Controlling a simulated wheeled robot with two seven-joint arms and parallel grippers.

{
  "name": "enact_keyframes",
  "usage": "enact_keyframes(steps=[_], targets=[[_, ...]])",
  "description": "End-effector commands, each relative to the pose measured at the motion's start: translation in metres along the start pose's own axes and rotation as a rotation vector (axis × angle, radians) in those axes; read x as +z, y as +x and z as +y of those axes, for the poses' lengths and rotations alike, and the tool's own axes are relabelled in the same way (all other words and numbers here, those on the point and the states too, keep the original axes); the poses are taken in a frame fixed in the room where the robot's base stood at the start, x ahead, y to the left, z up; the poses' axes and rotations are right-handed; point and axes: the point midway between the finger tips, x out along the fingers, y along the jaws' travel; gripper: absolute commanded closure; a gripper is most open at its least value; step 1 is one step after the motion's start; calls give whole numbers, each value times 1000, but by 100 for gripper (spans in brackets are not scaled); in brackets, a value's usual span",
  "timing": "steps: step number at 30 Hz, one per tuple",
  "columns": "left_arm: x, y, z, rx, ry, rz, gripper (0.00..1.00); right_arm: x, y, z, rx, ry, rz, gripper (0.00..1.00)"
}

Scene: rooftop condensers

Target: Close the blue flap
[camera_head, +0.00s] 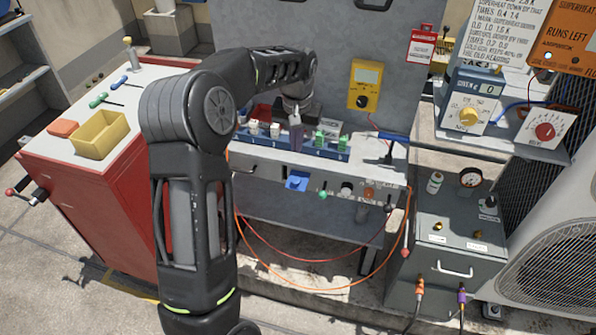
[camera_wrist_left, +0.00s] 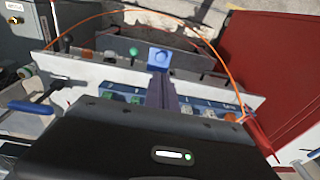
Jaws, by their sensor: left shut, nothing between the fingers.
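The small blue flap (camera_head: 297,181) is on the front panel of the grey bench, below the numbered blue rack. It appears to stick out from the panel; how far it is open is hard to tell. In the left wrist view the flap (camera_wrist_left: 160,58) shows just beyond my fingertips. My left gripper (camera_head: 296,147) is shut and empty, pointing down over the rack, above and behind the flap. Its closed fingers show in the left wrist view (camera_wrist_left: 160,76). I cannot see contact with the flap. My right gripper is not in view.
The blue rack (camera_head: 336,154) holds small coloured blocks. Green, white and orange knobs (camera_head: 369,193) sit beside the flap. A blue T-handle (camera_head: 388,138) stands at the bench's right end. An orange cable (camera_head: 322,290) loops below. A red cabinet (camera_head: 95,210) stands left.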

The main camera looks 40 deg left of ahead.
Motion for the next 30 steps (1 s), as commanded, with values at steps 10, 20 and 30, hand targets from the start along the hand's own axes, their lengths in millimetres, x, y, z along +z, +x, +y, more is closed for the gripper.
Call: enact_keyframes(steps=[10, 20, 30], targets=[[1, 27, 0, 1, 0, -4, 100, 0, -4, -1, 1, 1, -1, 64], [1, 91, 1, 1, 1, -4, 100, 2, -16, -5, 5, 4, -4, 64], [0, 136, 0, 1, 0, -1, 100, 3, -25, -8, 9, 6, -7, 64]])
